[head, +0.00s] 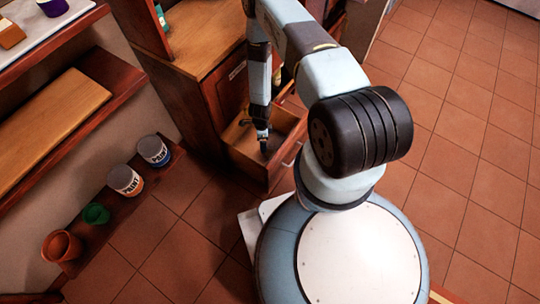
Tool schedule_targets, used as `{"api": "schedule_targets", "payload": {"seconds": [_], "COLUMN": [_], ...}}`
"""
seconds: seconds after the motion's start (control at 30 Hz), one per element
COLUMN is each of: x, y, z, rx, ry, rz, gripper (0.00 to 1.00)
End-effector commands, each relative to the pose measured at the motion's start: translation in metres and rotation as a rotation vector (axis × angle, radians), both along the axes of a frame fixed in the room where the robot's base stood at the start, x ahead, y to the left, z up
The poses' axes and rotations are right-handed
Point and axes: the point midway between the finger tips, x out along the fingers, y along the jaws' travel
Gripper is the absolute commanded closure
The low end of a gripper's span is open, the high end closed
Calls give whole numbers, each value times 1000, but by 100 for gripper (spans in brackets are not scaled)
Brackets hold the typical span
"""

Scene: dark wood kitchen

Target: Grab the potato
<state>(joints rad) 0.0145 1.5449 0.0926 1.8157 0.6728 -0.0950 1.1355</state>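My gripper (263,143) points down into an open wooden drawer (274,178) in the cabinet at the upper middle of the head view. The gripper's tip is at or just inside the drawer opening. The fingers are small and dark here, and I cannot tell if they are open or shut. I see no potato in this view. Part of the drawer's inside is hidden by my gripper and arm.
A low shelf at left holds two paint cans (154,151), a green pot (96,214) and a terracotta pot (62,246). Wooden shelves (50,130) are above it. The cabinet (195,45) stands behind the drawer. Tiled floor (455,130) at right is clear.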

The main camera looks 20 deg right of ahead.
Motion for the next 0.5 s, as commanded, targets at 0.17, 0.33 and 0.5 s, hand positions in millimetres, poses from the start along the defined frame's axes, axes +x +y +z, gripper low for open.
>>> {"api": "schedule_targets", "payload": {"seconds": [0.17, 0.33, 0.5], "x": [0, 3, 23], "y": [3, -2, -29], "z": [-26, -46, -51], "rx": [-36, -64, -84], "ry": [-1, 2, 19], "rz": [-202, -361, -387], "gripper": [8, 8, 8]}}
